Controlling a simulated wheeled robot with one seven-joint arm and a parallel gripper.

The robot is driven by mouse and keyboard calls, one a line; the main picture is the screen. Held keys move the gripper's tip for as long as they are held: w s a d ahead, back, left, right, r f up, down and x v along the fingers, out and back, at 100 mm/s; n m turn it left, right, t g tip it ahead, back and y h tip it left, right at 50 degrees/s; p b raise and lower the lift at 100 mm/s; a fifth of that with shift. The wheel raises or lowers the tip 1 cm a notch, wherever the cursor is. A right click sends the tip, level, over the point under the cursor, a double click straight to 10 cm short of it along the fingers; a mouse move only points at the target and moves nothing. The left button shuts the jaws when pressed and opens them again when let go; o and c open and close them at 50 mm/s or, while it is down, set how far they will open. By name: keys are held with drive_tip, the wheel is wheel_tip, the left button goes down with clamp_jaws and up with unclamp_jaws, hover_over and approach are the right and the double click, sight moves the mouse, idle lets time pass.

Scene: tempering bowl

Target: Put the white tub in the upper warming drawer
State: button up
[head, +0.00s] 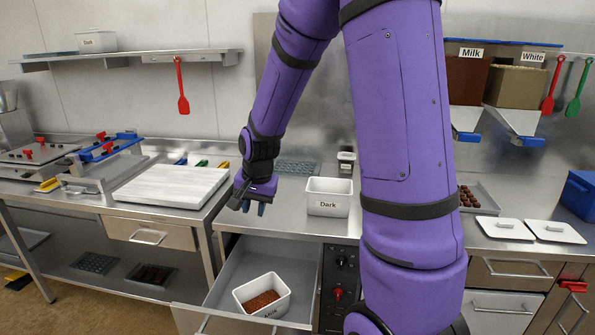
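A white tub labelled "Dark" (328,208) stands upright on the steel counter, with no contents visible. Another white tub (264,310) with brown pieces inside sits in the pulled-out drawer (232,267) just under the counter; its label is too small to read surely. No tub labelled "White" is readable on the counter. My gripper (254,208) points down over the counter's left part, left of the "Dark" tub and apart from it. Its fingertips show a gap with nothing between them. My arm hides the middle of the counter.
Knobs (340,280) sit right of the drawer. A white slab (170,186) lies on the left table. Bins labelled "Milk" (466,80) and "White" (517,86) hang at upper right. Two white lids (505,228) lie on the right counter. Another "Dark" tub (97,42) stands on the shelf.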

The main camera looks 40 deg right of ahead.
drive_tip(key=s+a+r+n+t, duration=0.1)
drive_tip(key=s+a+r+n, duration=0.15)
drive_tip(key=s+r, duration=0.35)
drive_tip(key=s+a+r+n+t, duration=0.1)
drive_tip(key=s+a+r+n, duration=0.2)
drive_tip(key=r, duration=0.5)
drive_tip(key=s+r+n, duration=0.2)
drive_tip(key=s, duration=0.5)
drive_tip(key=s+a+r+n, duration=0.1)
drive_tip(key=s+r+n, duration=0.1)
drive_tip(key=s, duration=0.5)
drive_tip(key=shift+s+a+r+n+t, duration=0.3)
drive_tip(key=shift+r+n+t, duration=0.1)
drive_tip(key=shift+r, duration=0.45)
